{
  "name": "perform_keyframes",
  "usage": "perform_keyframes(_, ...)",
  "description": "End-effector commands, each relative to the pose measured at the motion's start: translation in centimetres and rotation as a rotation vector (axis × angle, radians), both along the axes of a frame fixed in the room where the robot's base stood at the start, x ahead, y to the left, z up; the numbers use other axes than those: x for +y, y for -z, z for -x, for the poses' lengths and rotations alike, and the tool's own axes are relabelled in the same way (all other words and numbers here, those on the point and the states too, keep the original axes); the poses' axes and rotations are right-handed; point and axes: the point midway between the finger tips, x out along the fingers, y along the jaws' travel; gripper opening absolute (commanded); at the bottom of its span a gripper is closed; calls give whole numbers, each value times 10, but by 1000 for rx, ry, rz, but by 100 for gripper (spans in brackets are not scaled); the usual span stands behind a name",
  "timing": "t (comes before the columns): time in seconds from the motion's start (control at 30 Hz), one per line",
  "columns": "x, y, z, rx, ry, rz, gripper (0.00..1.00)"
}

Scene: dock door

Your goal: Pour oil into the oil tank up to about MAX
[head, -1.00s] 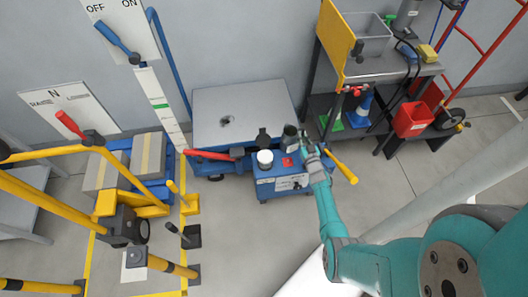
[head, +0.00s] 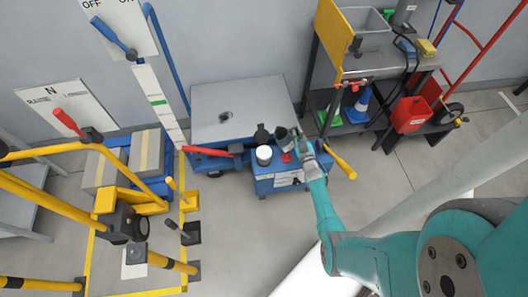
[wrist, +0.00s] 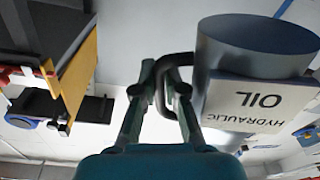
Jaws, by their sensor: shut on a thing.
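A dark grey jug (head: 282,134) labelled HYDRAULIC OIL also shows large in the wrist view (wrist: 250,55). My gripper (wrist: 170,72) is shut on its handle; in the head view the gripper (head: 300,144) is right of the jug. The jug is above the back of a blue power unit (head: 290,180) and looks tilted to the left. A white round part (head: 264,153) stands on the unit's left side, left of the jug, with a black round part (head: 261,134) behind it. I cannot see any oil stream, oil level or MAX mark.
A grey lift platform (head: 238,108) is behind the unit. A red lever (head: 208,151) points at the unit from the left, and a yellow handle (head: 340,162) sticks out right. Floor in front is clear.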

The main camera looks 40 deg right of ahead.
Motion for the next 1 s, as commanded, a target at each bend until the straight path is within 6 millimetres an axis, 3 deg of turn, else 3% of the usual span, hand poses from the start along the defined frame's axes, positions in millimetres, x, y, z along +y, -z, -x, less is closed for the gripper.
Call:
perform_keyframes(0.27,13,-12,-5,53,0,161,0)
perform_keyframes(0.53,29,-40,-10,115,0,342,0)
perform_keyframes(1.0,41,-57,-15,211,0,624,0)
